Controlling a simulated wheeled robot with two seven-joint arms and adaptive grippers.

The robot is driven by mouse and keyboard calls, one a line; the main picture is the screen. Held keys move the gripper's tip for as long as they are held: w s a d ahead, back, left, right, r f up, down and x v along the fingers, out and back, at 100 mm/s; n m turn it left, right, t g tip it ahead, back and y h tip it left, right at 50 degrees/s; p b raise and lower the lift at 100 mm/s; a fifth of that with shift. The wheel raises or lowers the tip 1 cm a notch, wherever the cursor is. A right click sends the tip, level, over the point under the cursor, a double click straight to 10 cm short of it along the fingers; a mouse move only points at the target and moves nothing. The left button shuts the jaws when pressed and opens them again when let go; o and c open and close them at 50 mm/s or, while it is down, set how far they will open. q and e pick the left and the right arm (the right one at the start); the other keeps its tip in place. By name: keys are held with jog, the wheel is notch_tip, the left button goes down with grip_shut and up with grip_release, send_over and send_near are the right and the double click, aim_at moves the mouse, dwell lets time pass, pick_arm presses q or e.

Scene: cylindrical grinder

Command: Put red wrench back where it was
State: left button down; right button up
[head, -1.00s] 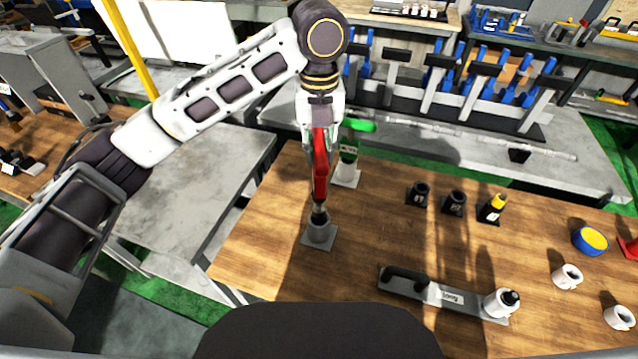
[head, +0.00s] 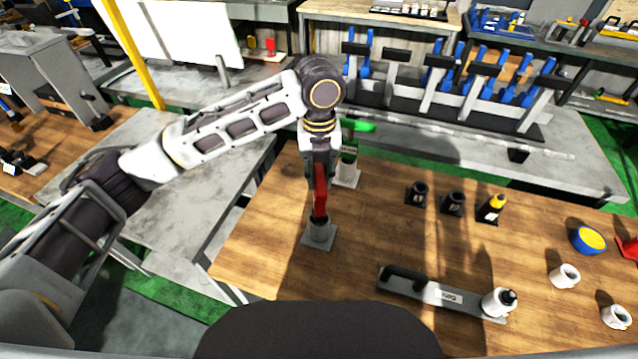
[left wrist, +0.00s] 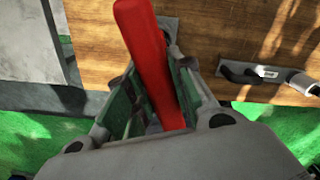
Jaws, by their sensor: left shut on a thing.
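The red wrench (head: 320,195) stands about upright over a grey round holder (head: 319,233) with a square base, at the left end of the wooden table. Its dark lower end meets the holder's mouth and appears to be partly inside; the exact depth is hidden. My left gripper (head: 319,178) is shut on the upper part of the wrench. In the left wrist view the red handle (left wrist: 148,55) runs between the fingers. My right gripper is not in view.
A green-handled tool in a pale holder (head: 346,178) stands close behind my left gripper. Dark holders (head: 417,193), a yellow-tipped bottle (head: 493,208), a grey plate with a black handle (head: 435,292) and white cups (head: 565,276) stand to the right.

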pick_arm(q)
jog(key=shift+f, duration=1.85)
jog(key=shift+f+p, duration=0.1)
jog(key=shift+p, duration=0.2)
jog(key=c, duration=1.2)
grip_release()
jog(key=shift+c, duration=0.2)
jog(key=shift+r, duration=0.45)
notch_tip(320, 180, up, 10)
jog(key=shift+f+b, duration=0.1)
jog(key=shift+b, duration=0.65)
jog(key=shift+r, duration=0.75)
